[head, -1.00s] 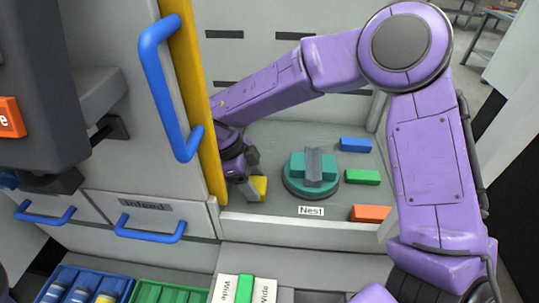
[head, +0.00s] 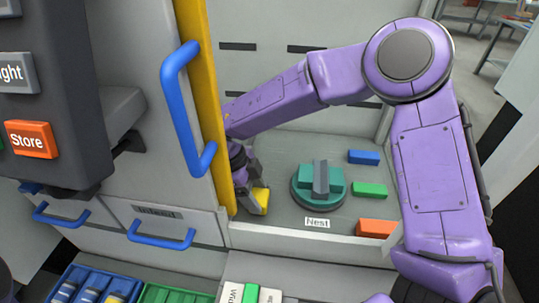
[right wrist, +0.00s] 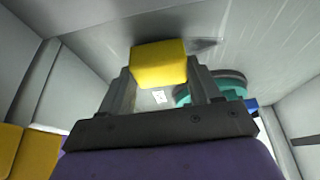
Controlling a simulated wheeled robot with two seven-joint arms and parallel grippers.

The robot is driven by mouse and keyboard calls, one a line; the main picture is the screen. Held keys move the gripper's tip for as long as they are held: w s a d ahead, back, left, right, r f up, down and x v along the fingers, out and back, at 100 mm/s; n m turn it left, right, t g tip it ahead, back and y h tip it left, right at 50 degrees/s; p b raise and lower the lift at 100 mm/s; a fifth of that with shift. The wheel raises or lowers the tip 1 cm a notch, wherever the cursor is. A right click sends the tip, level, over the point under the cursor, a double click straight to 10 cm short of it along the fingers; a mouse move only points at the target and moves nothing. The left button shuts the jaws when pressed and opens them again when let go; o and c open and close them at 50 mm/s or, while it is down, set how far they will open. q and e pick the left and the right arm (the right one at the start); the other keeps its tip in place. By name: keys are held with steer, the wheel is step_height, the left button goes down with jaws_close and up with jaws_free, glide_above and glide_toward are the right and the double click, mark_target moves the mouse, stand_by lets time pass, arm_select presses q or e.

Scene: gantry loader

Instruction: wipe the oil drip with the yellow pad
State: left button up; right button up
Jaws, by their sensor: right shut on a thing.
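My right gripper (head: 258,204) reaches inside the open machine bay and is shut on the yellow pad (head: 264,196). The pad is low, at or close to the bay floor, left of the round teal nest (head: 303,200); I cannot tell if it touches the floor. In the right wrist view the yellow pad (right wrist: 158,62) sits between the fingertips (right wrist: 160,78). A dark grey patch (right wrist: 205,44) lies beside the pad there; I cannot tell whether it is the oil drip or a shadow. My left gripper is out of view.
The yellow door edge (head: 207,110) with its blue handle (head: 180,110) stands close left of my right gripper. Blue (head: 364,157), green (head: 370,189) and orange (head: 376,228) blocks lie right of the nest. A front sill (head: 300,243) bounds the bay.

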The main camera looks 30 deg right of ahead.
steer(key=r+p, duration=0.2)
steer(key=r, duration=0.1)
steer(key=shift+a+r, duration=0.15)
steer(key=shift+a, duration=0.2)
step_height(320, 180, up, 2)
steer(key=shift+w+p, duration=0.1)
steer(key=shift+p, duration=1.15)
steer(key=shift+r+p, duration=0.9)
steer(key=shift+p, duration=0.05)
steer(key=shift+f, duration=0.1)
